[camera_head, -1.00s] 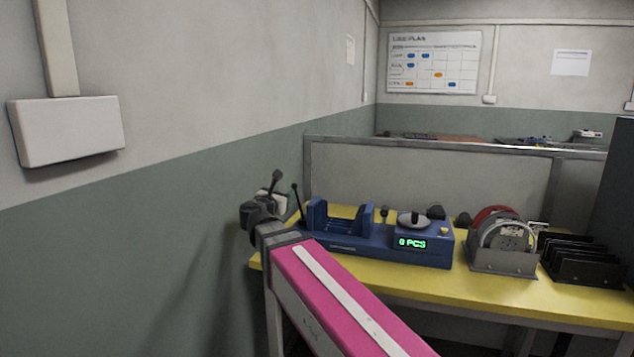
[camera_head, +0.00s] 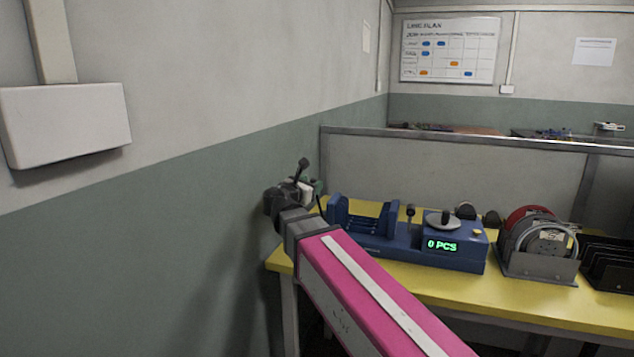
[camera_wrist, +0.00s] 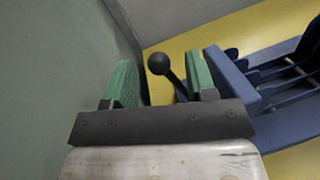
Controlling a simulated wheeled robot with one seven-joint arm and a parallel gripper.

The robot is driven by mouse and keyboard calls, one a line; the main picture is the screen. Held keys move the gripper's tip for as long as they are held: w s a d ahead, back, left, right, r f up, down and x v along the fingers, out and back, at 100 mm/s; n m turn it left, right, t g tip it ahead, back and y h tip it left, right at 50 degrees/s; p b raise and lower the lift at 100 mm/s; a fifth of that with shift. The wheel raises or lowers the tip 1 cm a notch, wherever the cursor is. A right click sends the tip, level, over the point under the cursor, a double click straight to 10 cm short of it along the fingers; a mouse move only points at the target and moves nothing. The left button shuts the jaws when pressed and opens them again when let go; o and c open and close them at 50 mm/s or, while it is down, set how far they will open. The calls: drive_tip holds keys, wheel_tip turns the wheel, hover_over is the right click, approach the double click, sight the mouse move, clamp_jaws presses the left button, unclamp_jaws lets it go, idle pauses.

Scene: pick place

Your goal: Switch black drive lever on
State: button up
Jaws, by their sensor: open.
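A black ball-topped lever (camera_wrist: 159,64) stands at the left end of the blue machine (camera_head: 380,250). In the wrist view its ball and rod show between the two green finger pads of my gripper (camera_wrist: 162,78). The fingers are open, with gaps on both sides of the ball. In the head view my gripper (camera_head: 311,190) is at the machine's left end and hides most of this lever. A second, shorter black-knobbed lever (camera_head: 410,211) stands mid-machine. The machine's green display (camera_head: 442,246) reads 0 PCS.
The machine stands on a yellow table (camera_head: 400,285). A blue slotted part (camera_wrist: 245,85) of it is close to my right finger. A grey wall (camera_head: 230,200) is close on the left. A reel unit (camera_head: 538,250) and a black rack (camera_head: 610,265) stand to the right.

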drive_tip(key=shift+x, duration=2.1)
